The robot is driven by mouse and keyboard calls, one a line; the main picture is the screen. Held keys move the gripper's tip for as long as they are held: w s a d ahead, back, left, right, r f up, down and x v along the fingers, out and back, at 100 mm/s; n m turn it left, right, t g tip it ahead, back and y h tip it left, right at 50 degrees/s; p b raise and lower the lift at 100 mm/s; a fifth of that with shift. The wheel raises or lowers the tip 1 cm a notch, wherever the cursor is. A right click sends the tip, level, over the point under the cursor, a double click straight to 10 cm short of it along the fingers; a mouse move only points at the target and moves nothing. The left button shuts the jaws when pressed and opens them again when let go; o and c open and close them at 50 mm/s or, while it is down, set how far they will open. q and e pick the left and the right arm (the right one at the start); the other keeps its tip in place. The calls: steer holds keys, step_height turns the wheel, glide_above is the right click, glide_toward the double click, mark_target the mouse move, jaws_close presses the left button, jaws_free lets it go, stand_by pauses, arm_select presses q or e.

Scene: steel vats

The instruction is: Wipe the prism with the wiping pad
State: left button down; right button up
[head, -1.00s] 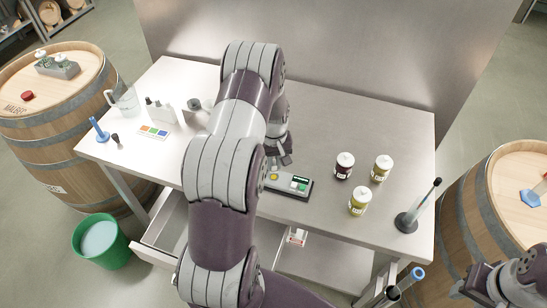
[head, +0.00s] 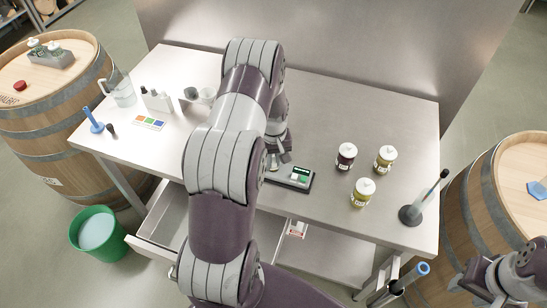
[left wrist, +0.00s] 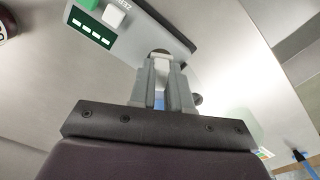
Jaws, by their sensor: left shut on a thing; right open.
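The grey-black meter (head: 300,179) with a green display lies near the table's front edge; it also shows in the left wrist view (left wrist: 124,35). My left gripper (head: 277,160) is over the meter's left end, pointing down, and hides the prism there. In the left wrist view my left gripper (left wrist: 163,66) is shut on a small whitish piece, which appears to be the wiping pad (left wrist: 162,61). A dark round edge shows just beyond the fingertips; I cannot tell whether the pad touches the prism. My right gripper (head: 463,285) is open, low at the right, away from the table.
Several lidded jars (head: 346,157) stand right of the meter, with a stand holding a rod (head: 411,214) beyond. A jug (head: 122,92), bottles and a colour card (head: 149,123) are at the left. An open drawer (head: 160,238) juts out below. The table's back is clear.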

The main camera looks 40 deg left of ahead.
arm_select(q)
steer(key=shift+d, duration=0.1)
steer(key=shift+f, duration=0.2)
steer(key=shift+f+b, duration=0.4)
steer(key=shift+b, duration=0.05)
stand_by(0.5)
steer(key=shift+s, duration=0.1)
steer(key=shift+s+d, duration=0.1)
steer(key=shift+s, duration=0.3)
steer(key=shift+w+a, duration=0.3)
steer(key=shift+w, duration=0.6)
steer(key=shift+s, duration=0.1)
